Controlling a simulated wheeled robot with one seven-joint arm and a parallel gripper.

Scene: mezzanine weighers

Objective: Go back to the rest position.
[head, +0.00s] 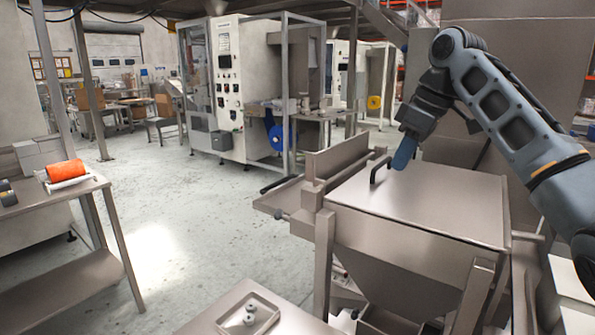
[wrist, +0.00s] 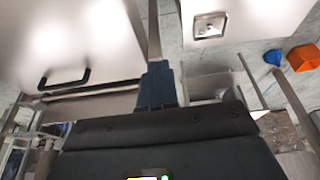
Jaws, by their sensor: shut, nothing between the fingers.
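My gripper (head: 403,157) is at the end of my blue-grey arm, in the right half of the head view. Its blue fingers are shut together with nothing between them and point down. I cannot tell the exact height of the fingertips over the lid.
A small metal tray (head: 276,311) with small pieces stands on a surface at the bottom. An orange roll (head: 65,170) lies on the left table (head: 40,208). Machine cabinets (head: 228,95) stand behind. The floor (head: 190,225) between table and hopper is clear.

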